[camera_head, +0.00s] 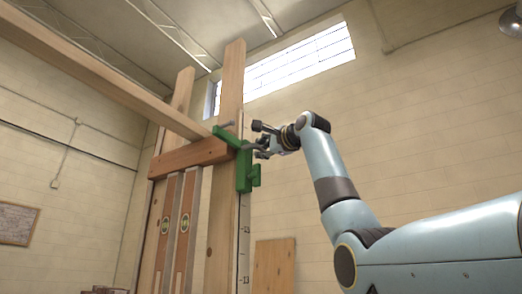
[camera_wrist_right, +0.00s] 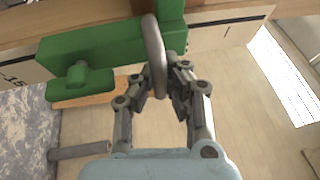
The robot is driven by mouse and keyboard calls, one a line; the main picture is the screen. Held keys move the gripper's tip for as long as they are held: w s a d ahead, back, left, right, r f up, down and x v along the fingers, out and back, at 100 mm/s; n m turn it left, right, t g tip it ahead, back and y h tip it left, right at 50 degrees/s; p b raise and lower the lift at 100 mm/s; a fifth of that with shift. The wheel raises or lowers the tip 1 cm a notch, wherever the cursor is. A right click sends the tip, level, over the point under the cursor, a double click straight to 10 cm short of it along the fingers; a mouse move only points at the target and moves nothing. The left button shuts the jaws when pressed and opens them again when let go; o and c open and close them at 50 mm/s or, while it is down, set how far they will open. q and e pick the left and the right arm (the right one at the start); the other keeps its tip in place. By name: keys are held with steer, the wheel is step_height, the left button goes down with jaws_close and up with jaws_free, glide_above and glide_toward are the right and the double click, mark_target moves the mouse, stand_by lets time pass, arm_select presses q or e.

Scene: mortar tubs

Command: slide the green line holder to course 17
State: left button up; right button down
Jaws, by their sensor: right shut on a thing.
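The green line holder (camera_head: 243,172) sits on the edge of an upright wooden post (camera_head: 229,110) that carries a marked scale (camera_head: 244,240) below it. My right gripper (camera_head: 262,147) is at the holder's right side. In the wrist view its fingers (camera_wrist_right: 168,82) are closed around the grey handle. My left gripper is not in view.
A long wooden beam (camera_head: 100,75) runs in from the upper left to the posts. A short crosspiece (camera_head: 188,158) joins the posts, with spirit levels (camera_head: 185,225) below it. A wooden board (camera_head: 274,265) leans at the wall.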

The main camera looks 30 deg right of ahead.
step_height(320, 180, down, 13)
steer(key=b, duration=0.9)
steer(key=shift+r+b, duration=0.15)
steer(key=shift+b, duration=0.2)
steer(key=c, duration=1.3)
jaws_free()
steer(key=shift+c, duration=0.2)
steer(key=s+f, duration=0.2)
steer(key=s, duration=0.9)
steer(key=shift+s, duration=0.4)
